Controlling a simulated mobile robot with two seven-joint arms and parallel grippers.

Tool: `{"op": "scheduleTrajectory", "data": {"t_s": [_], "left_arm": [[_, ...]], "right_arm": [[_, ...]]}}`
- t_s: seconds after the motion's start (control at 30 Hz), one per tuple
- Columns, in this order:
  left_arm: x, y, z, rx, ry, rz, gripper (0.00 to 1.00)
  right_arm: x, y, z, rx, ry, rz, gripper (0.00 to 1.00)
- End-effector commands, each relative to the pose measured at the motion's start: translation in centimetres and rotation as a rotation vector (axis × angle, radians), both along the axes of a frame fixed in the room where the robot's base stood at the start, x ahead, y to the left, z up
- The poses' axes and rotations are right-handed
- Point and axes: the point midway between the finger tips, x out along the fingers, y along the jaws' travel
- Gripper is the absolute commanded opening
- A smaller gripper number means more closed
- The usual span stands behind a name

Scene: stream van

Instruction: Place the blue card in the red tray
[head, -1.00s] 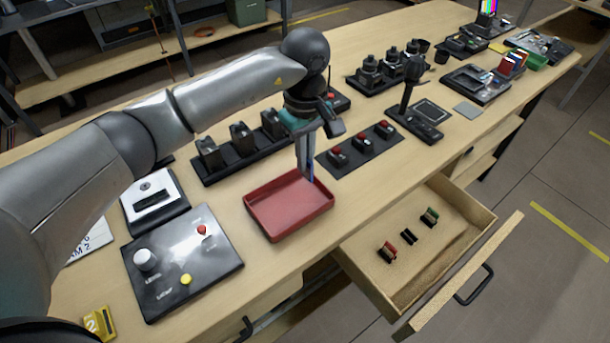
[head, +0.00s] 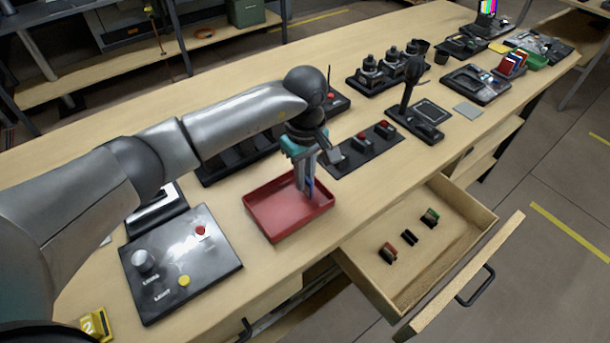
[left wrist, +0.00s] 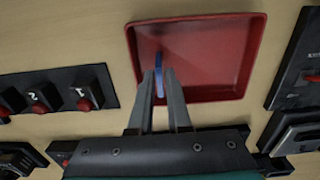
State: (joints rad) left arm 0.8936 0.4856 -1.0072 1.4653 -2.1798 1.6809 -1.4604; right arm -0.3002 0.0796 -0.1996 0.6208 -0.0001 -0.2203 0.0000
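The red tray (head: 275,222) lies on the bench in the head view, near its front edge. It also shows in the left wrist view (left wrist: 222,88), with its floor bare apart from what hangs over it. My left gripper (head: 305,190) points down over the tray's right part. Its fingers (left wrist: 159,90) are close together around the thin blue card (left wrist: 160,72), seen edge-on and upright. A sliver of the blue card (head: 310,186) shows between the fingers in the head view. Whether the card touches the tray floor I cannot tell. My right gripper is not in view.
An open drawer (head: 445,205) with several small cards juts out right of the tray. A black panel with knobs (head: 182,262) lies left of it. A strip with red buttons (head: 362,150) and a black joystick stand (head: 412,118) lie behind to the right.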

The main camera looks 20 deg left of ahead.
Motion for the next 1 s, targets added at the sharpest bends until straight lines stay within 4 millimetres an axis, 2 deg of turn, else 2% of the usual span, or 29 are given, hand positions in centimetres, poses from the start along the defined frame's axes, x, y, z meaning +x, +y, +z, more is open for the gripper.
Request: {"op": "scheduleTrajectory", "data": {"t_s": [0.03,0.17,0.53,0.67,1.0], "left_arm": [[0.0,0.0,0.0,0.0,0.0,0.0,0.23],[0.0,0.0,0.0,0.0,0.0,0.0,0.37],[0.0,0.0,0.5,0.0,0.0,0.001,0.37],[0.2,0.1,2.8,0.001,-0.006,0.0,0.37],[0.1,0.1,10.0,0.001,-0.005,0.001,0.37]], "right_arm": [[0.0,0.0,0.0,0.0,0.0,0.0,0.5],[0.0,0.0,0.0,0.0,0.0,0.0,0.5],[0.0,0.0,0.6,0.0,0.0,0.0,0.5],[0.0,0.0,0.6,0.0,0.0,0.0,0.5],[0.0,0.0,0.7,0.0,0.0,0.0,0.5]]}}
